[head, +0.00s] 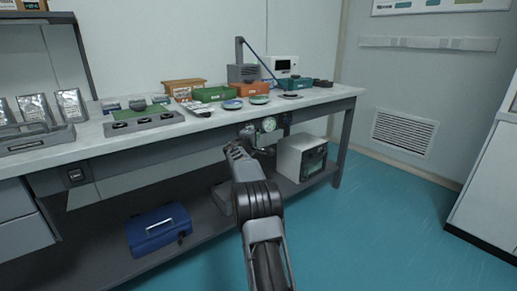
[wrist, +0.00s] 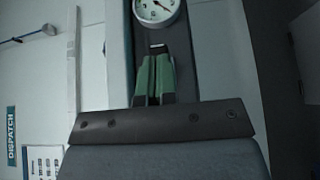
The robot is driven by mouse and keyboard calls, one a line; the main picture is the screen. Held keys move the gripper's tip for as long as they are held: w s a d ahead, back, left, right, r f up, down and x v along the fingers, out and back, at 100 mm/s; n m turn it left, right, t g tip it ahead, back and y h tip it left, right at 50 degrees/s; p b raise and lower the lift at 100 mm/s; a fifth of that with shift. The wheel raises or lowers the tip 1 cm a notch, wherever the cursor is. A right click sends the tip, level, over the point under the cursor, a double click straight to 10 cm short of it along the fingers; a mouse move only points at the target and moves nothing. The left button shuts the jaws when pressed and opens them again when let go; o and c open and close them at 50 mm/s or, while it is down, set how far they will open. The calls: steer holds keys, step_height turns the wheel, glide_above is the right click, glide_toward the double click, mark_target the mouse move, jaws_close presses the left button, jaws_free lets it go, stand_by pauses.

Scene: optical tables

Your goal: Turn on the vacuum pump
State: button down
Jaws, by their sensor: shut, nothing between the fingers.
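My gripper (head: 239,148) is at the front edge of the workbench, beside a round white dial gauge (head: 268,124). In the wrist view its green fingers (wrist: 153,78) are shut together with nothing between them. They point towards a small dark, light-edged part (wrist: 157,46) just below the gauge (wrist: 155,8); I cannot tell whether they touch it. A small dark switch-like part (head: 287,118) sits on the bench front right of the gauge. A grey box with a dark front (head: 302,158) stands on the lower shelf. I cannot tell which unit is the vacuum pump.
The workbench top (head: 70,148) carries trays, bins and small dishes. Another switch box (head: 75,176) is on its front at left. A blue toolbox (head: 160,228) sits on the lower shelf. The teal floor (head: 390,230) is clear at right, up to a white cabinet (head: 490,185).

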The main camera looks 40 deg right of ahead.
steer(key=s+a+b, duration=0.2)
steer(key=s+a, duration=0.3)
steer(key=s, duration=0.5)
steer(key=shift+s+a, duration=0.25)
steer(key=shift+a, duration=0.1)
